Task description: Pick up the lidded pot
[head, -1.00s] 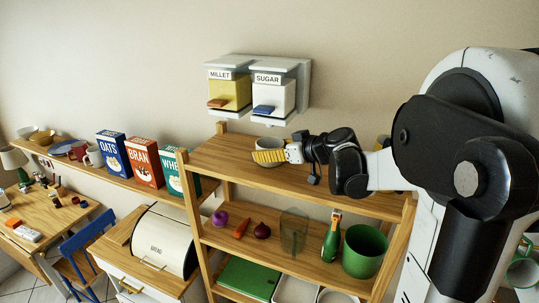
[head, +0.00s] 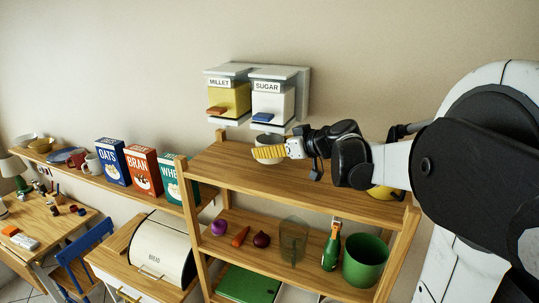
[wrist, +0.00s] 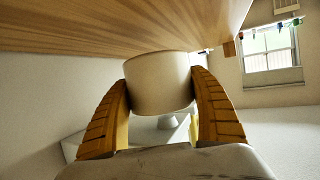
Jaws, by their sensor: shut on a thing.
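A small pale knob-like shape (wrist: 168,122) shows beyond the pot's lower edge in the wrist view. Any gap between pot and shelf is hard to judge.
The wooden shelf (head: 320,183) has a yellow item (head: 383,192) at its right end. Millet (head: 229,98) and sugar (head: 272,100) dispensers hang on the wall close above the pot. Vegetables, a bottle (head: 331,247) and a green bin (head: 365,256) stand on the lower shelf.

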